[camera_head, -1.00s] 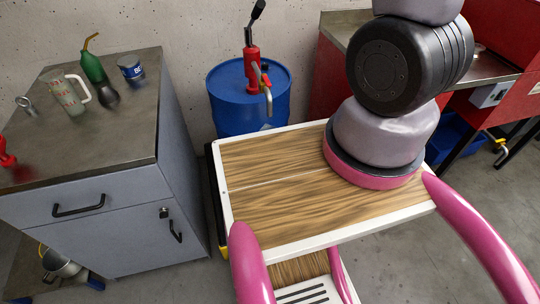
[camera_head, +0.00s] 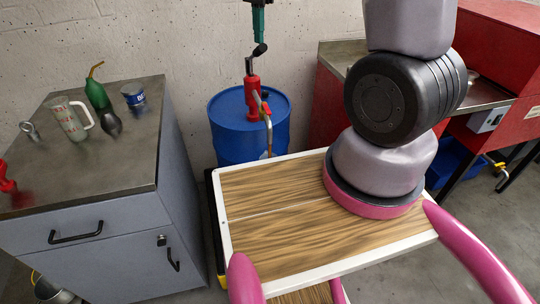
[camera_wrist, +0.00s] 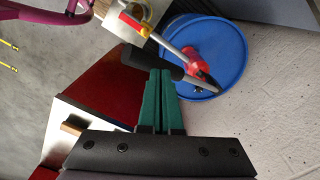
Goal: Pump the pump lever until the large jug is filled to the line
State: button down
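The pump lever has a black handle (camera_head: 260,49) and tops the red pump (camera_head: 252,90) on the blue drum (camera_head: 226,135). My gripper (camera_head: 258,38) has green fingers and comes down from above, tips right at the handle. In the wrist view the fingers (camera_wrist: 161,73) are together, overlapping the black handle (camera_wrist: 145,61); I see nothing held between them. The metal spout (camera_head: 266,108) points down, with a thin streak below it that looks like liquid. What stands under the spout is hidden behind the cart. A clear jug with red marks (camera_head: 69,120) stands on the grey cabinet.
My arm is at the right of the head view. A wood-topped cart (camera_head: 270,247) with pink handles is in front of the drum. The grey cabinet (camera_head: 110,225) at left also bears a green oil can (camera_head: 96,95) and a blue can (camera_head: 134,97). A red bench (camera_head: 500,60) is at right.

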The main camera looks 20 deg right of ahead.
jog(key=shift+s+f, duration=1.15)
jog(key=shift+f, duration=3.15)
notch_tip(320, 180, up, 17)
jog(key=w, duration=0.2)
jog(key=shift+w+f+n, duration=0.2)
jog(key=shift+f+n, duration=0.7)
jog(key=shift+n, duration=0.1)
jog(key=shift+w+f+n, duration=0.15)
jog(key=shift+f+n, duration=0.75)
jog(key=shift+n, duration=0.1)
jog(key=shift+w+f+n, duration=0.2)
jog(key=shift+f+n, duration=0.7)
jog(key=shift+n, duration=0.1)
